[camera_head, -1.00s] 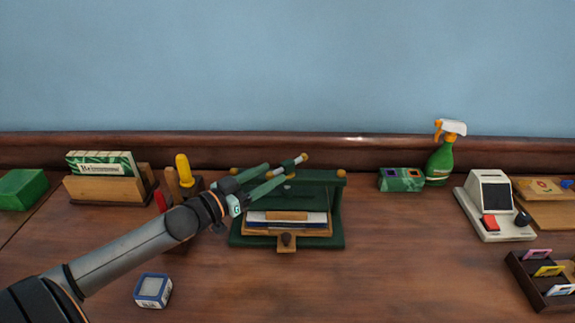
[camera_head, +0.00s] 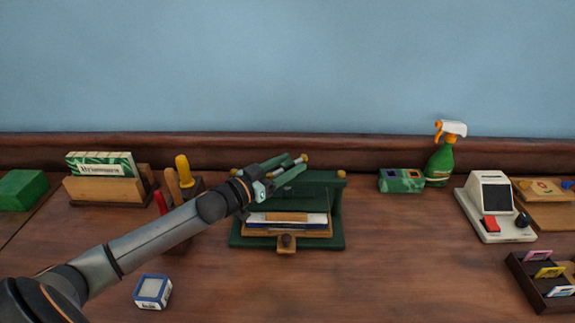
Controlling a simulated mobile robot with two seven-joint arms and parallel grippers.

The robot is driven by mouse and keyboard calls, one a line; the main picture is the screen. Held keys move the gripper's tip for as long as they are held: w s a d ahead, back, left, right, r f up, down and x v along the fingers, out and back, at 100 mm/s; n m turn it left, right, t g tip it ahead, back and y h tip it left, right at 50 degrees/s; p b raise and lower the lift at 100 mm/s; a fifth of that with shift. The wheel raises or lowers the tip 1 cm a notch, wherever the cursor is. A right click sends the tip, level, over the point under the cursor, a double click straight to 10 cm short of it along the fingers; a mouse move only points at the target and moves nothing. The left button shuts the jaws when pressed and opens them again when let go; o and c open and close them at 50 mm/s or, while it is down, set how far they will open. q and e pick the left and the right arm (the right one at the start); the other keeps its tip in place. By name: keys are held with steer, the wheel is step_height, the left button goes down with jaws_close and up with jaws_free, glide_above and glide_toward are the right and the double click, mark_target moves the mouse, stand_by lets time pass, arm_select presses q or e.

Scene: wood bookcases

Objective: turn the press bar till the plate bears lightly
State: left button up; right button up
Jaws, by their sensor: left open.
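The green press (camera_head: 335,241) stands on the wooden desk near the middle of the view. Its bar has yellow-brown ball ends; the right ball (camera_head: 342,174) shows clear, and another pale rod end (camera_head: 302,158) shows by my fingers. A green plate (camera_head: 310,203) sits above a stack of books or boards (camera_head: 296,218) in the press. My left gripper (camera_head: 285,172) is open at the upper left of the press, its fingers reaching over the bar's left part. The gripper hides the middle of the bar; contact cannot be told. My right gripper is not in view.
A tool holder (camera_head: 195,183) with coloured handles stands left of the press, under my arm. A small blue-white box (camera_head: 153,290) lies in front. A green patterned box (camera_head: 401,180) and spray bottle (camera_head: 440,162) stand right.

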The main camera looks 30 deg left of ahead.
arm_select(q)
jaws_close()
stand_by(0.5)
steer(key=shift+r+m+h+p, duration=0.15)
steer(key=shift+m+h+p, duration=0.4)
steer(key=shift+h, duration=0.35)
steer(key=shift+m+g+h, duration=1.2)
steer(key=shift+m+h, duration=0.15)
steer(key=shift+h, duration=0.45)
jaws_free()
